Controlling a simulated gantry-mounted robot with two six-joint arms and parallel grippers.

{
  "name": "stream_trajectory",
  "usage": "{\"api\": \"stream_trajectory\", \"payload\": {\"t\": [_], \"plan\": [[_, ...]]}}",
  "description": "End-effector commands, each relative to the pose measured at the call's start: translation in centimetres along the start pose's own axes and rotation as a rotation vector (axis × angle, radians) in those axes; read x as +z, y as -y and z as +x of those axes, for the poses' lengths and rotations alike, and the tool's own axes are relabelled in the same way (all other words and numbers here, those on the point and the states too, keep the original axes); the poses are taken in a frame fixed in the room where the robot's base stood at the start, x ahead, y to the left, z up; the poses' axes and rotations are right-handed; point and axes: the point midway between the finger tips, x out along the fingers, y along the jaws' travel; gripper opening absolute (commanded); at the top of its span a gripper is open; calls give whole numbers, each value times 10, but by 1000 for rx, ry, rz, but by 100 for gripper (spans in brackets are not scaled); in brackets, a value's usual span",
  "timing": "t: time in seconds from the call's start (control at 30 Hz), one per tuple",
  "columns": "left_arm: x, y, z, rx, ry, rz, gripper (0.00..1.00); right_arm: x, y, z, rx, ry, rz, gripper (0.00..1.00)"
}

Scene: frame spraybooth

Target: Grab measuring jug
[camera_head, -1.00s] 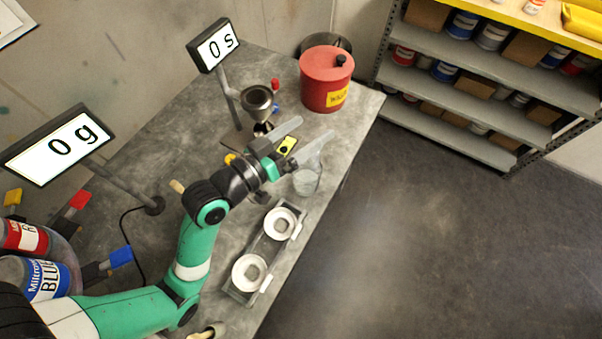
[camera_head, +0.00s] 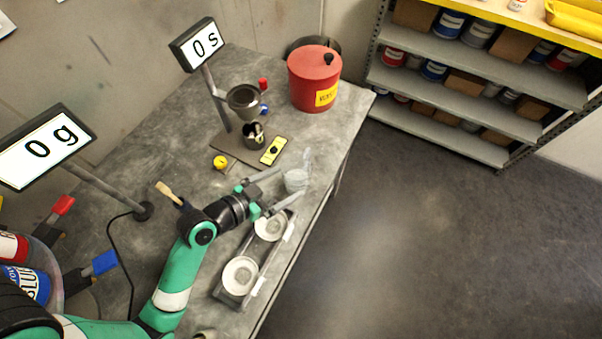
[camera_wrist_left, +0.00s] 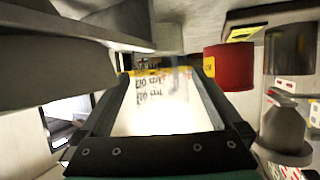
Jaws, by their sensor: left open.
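The measuring jug (camera_head: 296,182) is small, clear and pale, standing near the right edge of the grey bench in the head view. My left gripper (camera_head: 290,181) is open, with its two grey fingers apart and reaching toward the jug from the left. My right gripper is not in view.
A metal tray (camera_head: 226,291) with two white dishes stands just in front of the gripper. Behind are a yellow device (camera_head: 274,151), a funnel stand (camera_head: 243,101) and a red waste bin (camera_head: 314,78), also in the wrist view (camera_wrist_left: 231,66). Open floor lies right of the bench.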

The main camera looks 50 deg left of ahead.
Motion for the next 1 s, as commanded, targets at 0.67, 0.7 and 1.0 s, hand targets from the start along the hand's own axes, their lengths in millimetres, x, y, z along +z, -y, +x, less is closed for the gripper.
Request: {"api": "stream_trajectory", "payload": {"t": [0.67, 0.7, 1.0], "plan": [[-1, 0, 62, 0, -2, -1, 100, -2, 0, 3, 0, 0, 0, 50], [-1, 0, 62, 0, -2, -1, 100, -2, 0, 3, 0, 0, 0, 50], [-1, 0, 62, 0, -2, -1, 55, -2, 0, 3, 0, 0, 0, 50]]}}
